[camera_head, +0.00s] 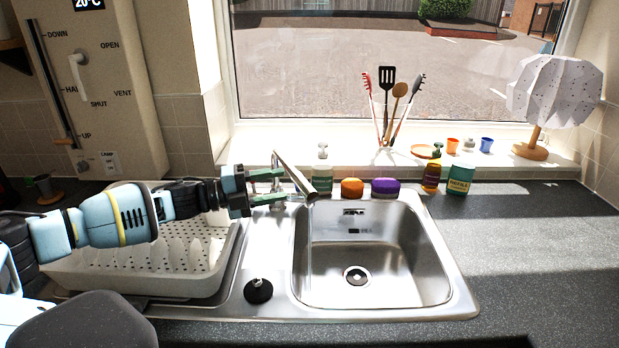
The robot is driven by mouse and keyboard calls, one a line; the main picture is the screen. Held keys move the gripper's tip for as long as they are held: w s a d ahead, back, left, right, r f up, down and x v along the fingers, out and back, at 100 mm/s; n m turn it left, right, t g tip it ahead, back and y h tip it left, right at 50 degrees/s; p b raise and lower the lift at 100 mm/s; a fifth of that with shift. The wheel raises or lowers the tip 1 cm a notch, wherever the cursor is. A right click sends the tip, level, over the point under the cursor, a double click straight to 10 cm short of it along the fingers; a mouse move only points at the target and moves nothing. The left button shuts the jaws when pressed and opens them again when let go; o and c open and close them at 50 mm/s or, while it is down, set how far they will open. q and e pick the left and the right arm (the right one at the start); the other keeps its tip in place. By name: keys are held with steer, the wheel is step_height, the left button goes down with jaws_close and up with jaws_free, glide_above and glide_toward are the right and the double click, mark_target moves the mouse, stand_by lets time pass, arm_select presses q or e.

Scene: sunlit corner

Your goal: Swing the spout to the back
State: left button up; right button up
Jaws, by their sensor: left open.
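The metal spout (296,173) rises at the back left of the steel sink (449,278). It slants toward the right and the front, and its end is over the back left corner of the bowl. A thin stream of water seems to fall from its end. My left gripper (275,187) comes in from the left with its green fingers apart, close to the spout's left side. I cannot tell whether a finger touches it. The base of the tap is partly hidden behind the fingers. My right gripper is not in view.
A white dish rack (130,284) stands left of the bowl, under my left arm. A black plug (258,291) lies on the drainer.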

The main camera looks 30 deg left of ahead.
mark_target(294, 182)
arm_select(q)
steer(key=shift+w+d+r, duration=0.1)
steer(key=shift+w+d, duration=0.15)
steer(key=shift+d, duration=0.05)
steer(key=x, duration=0.6)
steer(key=shift+a+r+p, duration=0.1)
steer(key=shift+p, duration=0.3)
steer(key=shift+w+d, duration=0.35)
steer(key=shift+w, duration=0.1)
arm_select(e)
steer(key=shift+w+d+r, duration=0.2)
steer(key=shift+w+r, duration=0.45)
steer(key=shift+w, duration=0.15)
arm_select(q)
steer(key=c, duration=0.8)
jaws_close()
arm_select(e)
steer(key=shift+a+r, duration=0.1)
